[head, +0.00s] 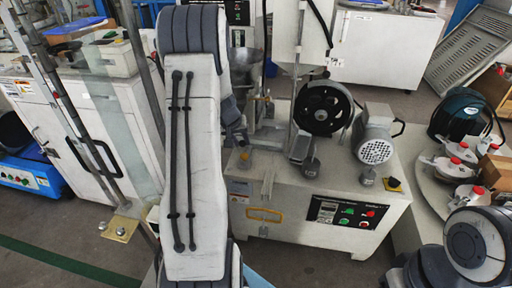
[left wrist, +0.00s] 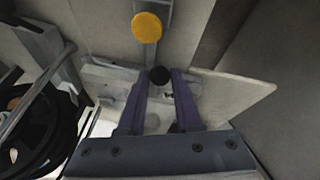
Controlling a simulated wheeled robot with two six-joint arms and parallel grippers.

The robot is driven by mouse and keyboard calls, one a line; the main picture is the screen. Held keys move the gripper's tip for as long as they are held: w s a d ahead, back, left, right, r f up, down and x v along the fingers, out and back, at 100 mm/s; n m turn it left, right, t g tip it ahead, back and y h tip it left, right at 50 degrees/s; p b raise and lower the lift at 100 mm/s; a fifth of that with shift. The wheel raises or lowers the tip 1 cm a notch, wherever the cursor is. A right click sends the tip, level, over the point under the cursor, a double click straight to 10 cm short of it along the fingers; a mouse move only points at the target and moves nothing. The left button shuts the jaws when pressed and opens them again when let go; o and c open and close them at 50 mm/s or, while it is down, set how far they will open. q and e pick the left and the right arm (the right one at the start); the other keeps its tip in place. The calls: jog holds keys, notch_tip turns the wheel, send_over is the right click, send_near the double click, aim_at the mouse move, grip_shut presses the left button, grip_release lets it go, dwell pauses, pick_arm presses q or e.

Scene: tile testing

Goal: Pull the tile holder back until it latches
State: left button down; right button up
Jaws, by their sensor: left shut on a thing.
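My left gripper (left wrist: 160,82) shows in the left wrist view with its two dark fingers closed around a black round knob (left wrist: 160,75). The knob is at the end of a grey bar, which looks like part of the tile holder. In the head view my left arm comes down over the white testing machine (head: 330,190), and the dark end of the gripper shows only partly beside the arm. The arm hides most of the tile holder there, so I cannot tell whether it is latched. My right gripper is not in view.
A yellow round knob (left wrist: 147,27) is just beyond the fingers. The machine carries a black wheel (head: 321,108), a motor (head: 375,140) and a control panel (head: 346,214). A round table (head: 428,180) with red-capped containers is at right. A metal post stands at left.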

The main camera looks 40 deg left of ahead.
pick_arm(q)
jog(key=shift+s+a, duration=0.25)
jog(key=shift+a, duration=0.35)
jog(key=shift+s+a, duration=0.25)
jog(key=shift+a, duration=0.3)
jog(key=c, duration=0.9)
grip_release()
jog(key=shift+d+r, duration=0.1)
jog(key=shift+r, duration=0.05)
jog(key=p+v, duration=0.3)
jog(key=v, duration=0.7)
jog(key=shift+s+r+p, duration=0.1)
jog(key=shift+s+p, duration=0.05)
jog(key=shift+p, duration=0.15)
